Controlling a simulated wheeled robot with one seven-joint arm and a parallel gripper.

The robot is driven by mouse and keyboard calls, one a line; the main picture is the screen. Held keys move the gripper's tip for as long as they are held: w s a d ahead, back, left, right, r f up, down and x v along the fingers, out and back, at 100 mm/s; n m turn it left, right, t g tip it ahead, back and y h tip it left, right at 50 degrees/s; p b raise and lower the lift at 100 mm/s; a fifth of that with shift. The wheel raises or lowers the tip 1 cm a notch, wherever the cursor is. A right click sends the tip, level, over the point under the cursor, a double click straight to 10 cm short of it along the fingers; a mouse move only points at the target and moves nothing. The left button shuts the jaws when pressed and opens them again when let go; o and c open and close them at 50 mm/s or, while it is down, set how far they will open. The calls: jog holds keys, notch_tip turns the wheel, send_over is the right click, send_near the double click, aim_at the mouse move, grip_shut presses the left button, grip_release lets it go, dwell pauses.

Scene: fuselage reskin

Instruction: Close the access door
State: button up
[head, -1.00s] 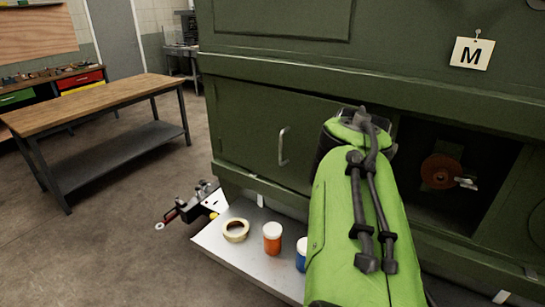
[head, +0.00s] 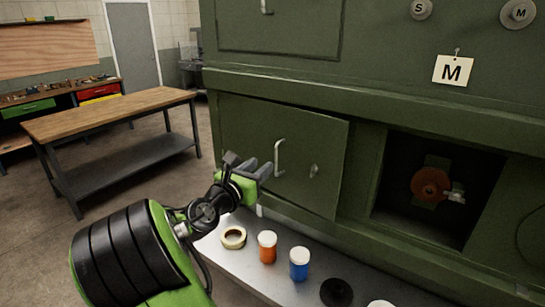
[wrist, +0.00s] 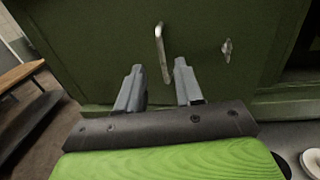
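The access door (head: 310,140) is a green panel low on the green fuselage-like wall. Its right edge looks swung slightly out from the wall. It carries a pale upright bar handle (head: 279,158) and a small latch (head: 314,171) to the right of it. The wrist view also shows the handle (wrist: 161,50) and the latch (wrist: 227,50). My gripper (head: 248,163) is in front of the door, just left of the handle in the head view. In the wrist view its fingers (wrist: 159,68) are apart and empty, with the handle beyond the gap.
A square opening (head: 398,205) with a red round part (head: 431,185) inside lies right of the door. Below, a metal shelf (head: 245,264) holds a tape roll (head: 233,237), an orange jar (head: 267,247) and a blue jar (head: 299,264). A wooden table (head: 110,113) stands left.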

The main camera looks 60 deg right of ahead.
send_near(273, 155)
jog(key=s+d+r, duration=0.4)
jog(key=shift+w+f, duration=0.2)
grip_shut()
dwell(1.0)
